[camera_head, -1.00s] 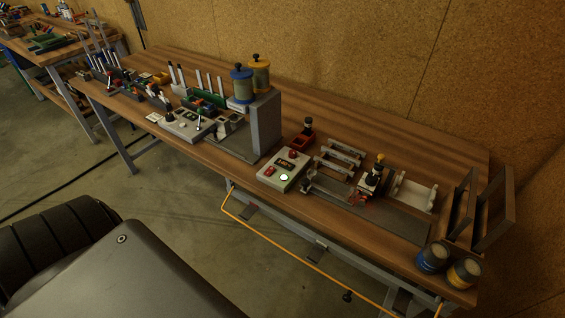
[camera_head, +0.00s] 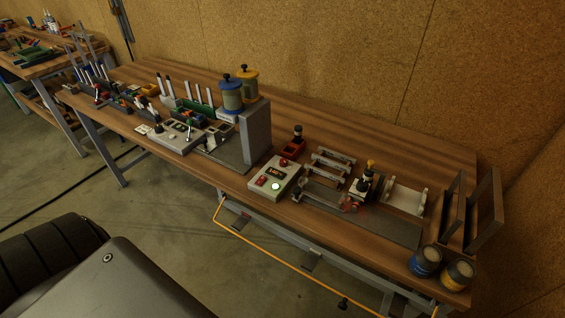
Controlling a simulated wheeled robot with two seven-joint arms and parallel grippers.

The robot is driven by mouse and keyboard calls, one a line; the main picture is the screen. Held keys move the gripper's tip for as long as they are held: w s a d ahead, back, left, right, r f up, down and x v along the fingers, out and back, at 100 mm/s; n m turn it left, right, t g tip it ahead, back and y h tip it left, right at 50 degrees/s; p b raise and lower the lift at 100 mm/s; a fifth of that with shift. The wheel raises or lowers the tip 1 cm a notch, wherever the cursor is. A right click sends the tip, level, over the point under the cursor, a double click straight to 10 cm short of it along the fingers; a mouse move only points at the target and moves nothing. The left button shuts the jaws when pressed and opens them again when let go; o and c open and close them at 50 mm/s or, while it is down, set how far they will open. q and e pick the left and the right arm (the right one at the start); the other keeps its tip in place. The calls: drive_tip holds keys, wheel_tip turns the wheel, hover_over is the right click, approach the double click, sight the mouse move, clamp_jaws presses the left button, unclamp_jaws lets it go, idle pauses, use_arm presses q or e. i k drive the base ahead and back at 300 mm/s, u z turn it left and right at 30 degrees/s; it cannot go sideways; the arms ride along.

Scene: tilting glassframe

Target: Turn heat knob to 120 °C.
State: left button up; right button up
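No heat knob can be made out for certain at this size. A pale control box (camera_head: 274,178) with a red button, a small dark display and a lit white-green button sits near the front edge of the workbench. A second pale control panel (camera_head: 176,136) with small dark and light controls lies further left; its markings are too small to read. Neither of my grippers is in view.
A grey stand (camera_head: 256,135) carries a blue canister (camera_head: 231,96) and a yellow canister (camera_head: 246,85). Metal frames (camera_head: 482,213) and two cups (camera_head: 425,262) stand at the right end of the wooden workbench (camera_head: 330,125).

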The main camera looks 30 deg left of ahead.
sight(284, 161)
drive_tip(key=u, duration=0.55)
drive_tip(key=k, duration=1.3)
drive_tip(key=z, duration=0.15)
drive_tip(key=i, duration=0.55)
drive_tip(key=z, duration=0.8)
drive_tip(key=i, duration=0.75)
drive_tip(key=u, duration=0.55)
drive_tip(key=i, duration=0.6)
drive_tip(key=u, duration=0.55)
